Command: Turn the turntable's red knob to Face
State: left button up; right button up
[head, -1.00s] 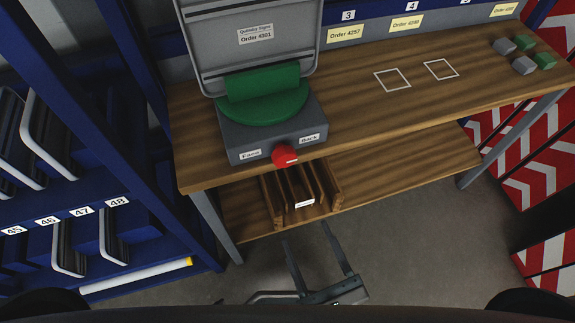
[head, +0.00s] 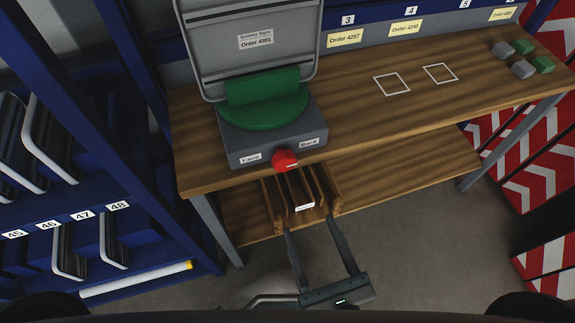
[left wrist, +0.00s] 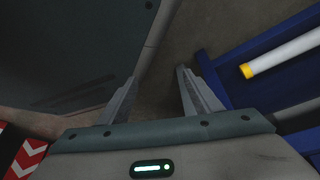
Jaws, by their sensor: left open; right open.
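The red knob (head: 285,160) is on the front of the grey turntable base (head: 270,136), between the label Face (head: 250,158) on the left and the label Back (head: 309,142) on the right. A small white mark shows on the knob's lower right side. The green turntable (head: 263,115) holds a grey sign panel (head: 257,45) upright, its back with an order label toward me. My right gripper (head: 310,225) is open and empty, below the knob in the picture and apart from it. My left gripper (left wrist: 157,74) is open and empty in the left wrist view, over the floor.
A wooden slotted rack (head: 332,205) sits on the lower shelf under the knob. The wooden bench top (head: 370,135) is mostly clear, with grey and green blocks (head: 522,68) at the far right. A blue rack (head: 150,180) stands at the left.

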jog(key=p, duration=0.4)
send_near(286, 167)
jog(key=p+x, duration=0.3)
jog(key=x, duration=0.5)
jog(key=shift+w+r, duration=0.1)
jog(key=shift+w, duration=0.05)
pick_arm(q)
jog(key=s+a+r+g, duration=0.1)
jog(key=s+a, duration=0.1)
jog(key=s, duration=0.4)
jog(key=s+a+r+g+y, duration=0.1)
jog(key=s+a+r+g, duration=0.1)
jog(key=s, duration=0.4)
jog(key=shift+s+a, duration=0.25)
jog(key=shift+a, duration=0.2)
pick_arm(e)
jog(key=shift+w+a, duration=0.15)
jog(key=shift+w, duration=0.3)
jog(key=c, duration=1)
